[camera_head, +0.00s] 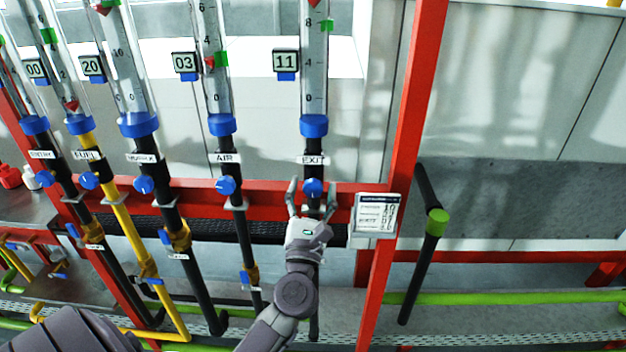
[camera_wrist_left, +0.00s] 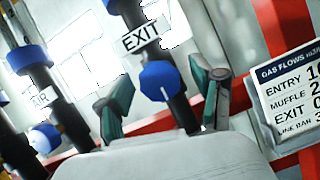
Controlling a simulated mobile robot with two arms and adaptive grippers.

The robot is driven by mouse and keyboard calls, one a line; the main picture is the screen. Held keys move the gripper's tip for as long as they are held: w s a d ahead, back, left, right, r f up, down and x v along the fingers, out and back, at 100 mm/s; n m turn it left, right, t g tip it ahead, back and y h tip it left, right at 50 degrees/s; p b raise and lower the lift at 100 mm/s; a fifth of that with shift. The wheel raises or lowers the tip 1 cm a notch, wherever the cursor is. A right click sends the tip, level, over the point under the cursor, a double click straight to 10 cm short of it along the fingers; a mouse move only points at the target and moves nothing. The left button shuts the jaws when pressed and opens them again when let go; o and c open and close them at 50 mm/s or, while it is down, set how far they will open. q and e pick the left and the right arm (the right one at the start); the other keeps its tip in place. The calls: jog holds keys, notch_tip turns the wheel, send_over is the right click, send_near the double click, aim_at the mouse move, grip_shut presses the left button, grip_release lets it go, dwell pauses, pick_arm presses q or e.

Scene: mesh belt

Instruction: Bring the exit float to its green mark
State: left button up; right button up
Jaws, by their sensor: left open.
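The exit flow tube (camera_head: 315,70) is clear, with a blue collar at its foot and an EXIT label (camera_head: 313,160) below. Its red float (camera_head: 313,3) shows at the top edge of the head view, above the green mark (camera_head: 327,25). A display beside the tube (camera_head: 286,61) reads 11. The blue exit knob (camera_head: 313,184) sits below the label and also shows in the left wrist view (camera_wrist_left: 160,82). My left gripper (camera_head: 312,190) is open, its fingers on either side of the knob; I cannot tell whether they touch it. My right gripper is out of view.
Several similar tubes with blue knobs stand to the left, the AIR knob (camera_head: 226,186) nearest. A red upright (camera_head: 403,120) and a gas flows card (camera_head: 376,214) are close on the right. A red crossbar (camera_head: 270,195) runs behind the pipes.

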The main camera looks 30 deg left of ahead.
pick_arm(q)
jog(key=shift+w+a+r, duration=0.15)
jog(key=shift+w, duration=0.15)
jog(key=c, duration=1.2)
jog(key=shift+o, duration=0.2)
jog(key=shift+r+m+h+p, duration=0.1)
jog(key=shift+m+h+p, duration=0.5)
jog(key=shift+m+p, duration=0.3)
jog(key=m+h+p, duration=0.1)
jog(key=m+p, duration=0.2)
jog(key=m+h+p, duration=0.2)
jog(key=m+p, duration=0.1)
jog(key=m, duration=0.1)
jog(key=shift+r+h, duration=0.1)
jog(key=shift+h, duration=0.2)
jog(key=shift+f+m+h+p, duration=0.25)
jog(key=shift+m+h+p, duration=0.35)
jog(key=shift+m+p, duration=1)
